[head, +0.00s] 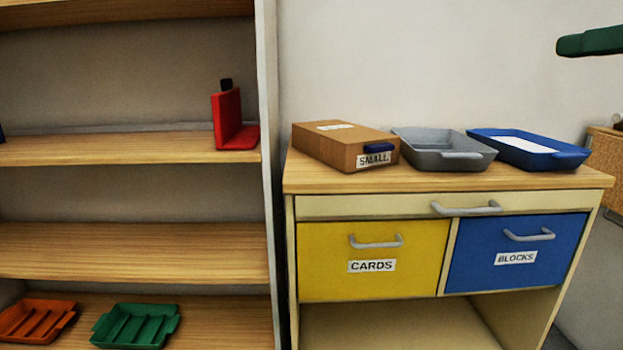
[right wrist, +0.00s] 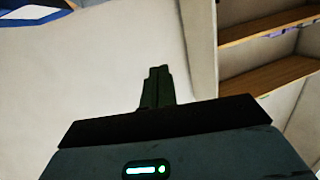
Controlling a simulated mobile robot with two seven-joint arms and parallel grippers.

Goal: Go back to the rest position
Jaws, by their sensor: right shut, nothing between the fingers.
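My right gripper (head: 590,42) comes in at the upper right edge of the head view, held in the air in front of the bare wall. It is dark green, and only its end shows there. In the right wrist view its fingers (right wrist: 157,86) are together with nothing between them. It touches nothing that I can see. My left gripper is in neither view.
A cabinet (head: 450,183) carries a cardboard box (head: 340,146) marked SMALL, a grey tray (head: 440,161) and a blue tray (head: 570,156). A wooden shelf unit (head: 130,250) stands left, with a red bookend (head: 228,120), an orange tray (head: 30,320) and a green tray (head: 135,328).

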